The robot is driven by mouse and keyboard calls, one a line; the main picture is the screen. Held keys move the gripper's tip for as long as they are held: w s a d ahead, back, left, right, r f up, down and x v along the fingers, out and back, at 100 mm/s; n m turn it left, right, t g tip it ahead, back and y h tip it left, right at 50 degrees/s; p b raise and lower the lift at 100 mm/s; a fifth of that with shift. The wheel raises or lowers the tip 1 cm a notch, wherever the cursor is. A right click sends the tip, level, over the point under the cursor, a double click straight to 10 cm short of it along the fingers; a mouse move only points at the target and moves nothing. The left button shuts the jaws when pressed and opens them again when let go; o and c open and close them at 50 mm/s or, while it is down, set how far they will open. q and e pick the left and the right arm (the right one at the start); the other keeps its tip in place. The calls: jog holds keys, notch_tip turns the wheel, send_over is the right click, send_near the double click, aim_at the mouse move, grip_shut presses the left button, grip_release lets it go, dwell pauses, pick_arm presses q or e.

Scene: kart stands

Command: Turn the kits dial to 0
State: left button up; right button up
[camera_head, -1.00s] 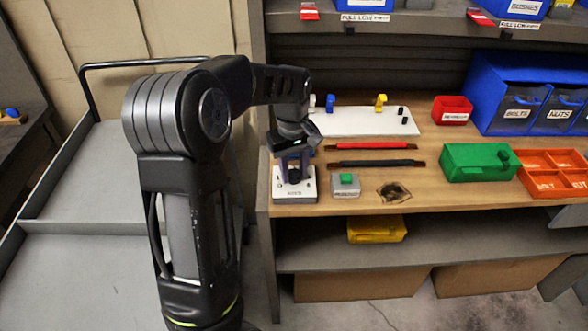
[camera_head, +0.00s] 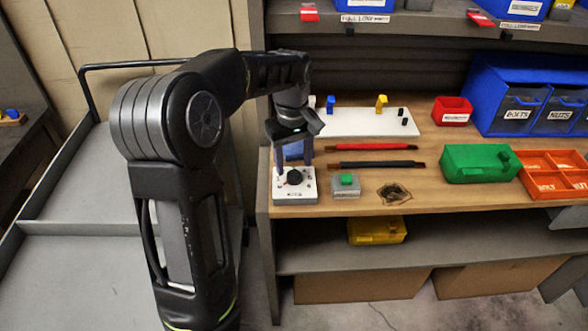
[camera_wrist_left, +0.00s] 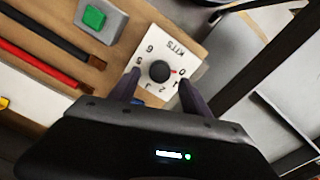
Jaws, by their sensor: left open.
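The kits dial is a black round knob (camera_head: 293,177) on a white plate (camera_head: 283,198) at the left end of the wooden bench. In the left wrist view the knob (camera_wrist_left: 159,71) shows with numbers around it and the word KITS on the plate (camera_wrist_left: 150,42). A small red mark beside the knob points toward the 0 side, close to the 0. My left gripper (camera_head: 294,160) is open, just above and behind the knob. In the left wrist view its fingers (camera_wrist_left: 156,90) are spread either side of the knob, apart from it. My right gripper does not show.
A grey box with a green button (camera_head: 346,180) stands right of the dial plate. Red and black rods (camera_head: 375,147), a white board (camera_head: 360,122) and a green box (camera_head: 480,163) lie further along. A grey cart (camera_head: 80,180) stands left of the bench.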

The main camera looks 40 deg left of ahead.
aim_at(293, 175)
pick_arm(q)
notch_tip(293, 175, up, 4)
jog(key=shift+r, duration=0.2)
jog(key=shift+s, duration=0.15)
dwell(0.4)
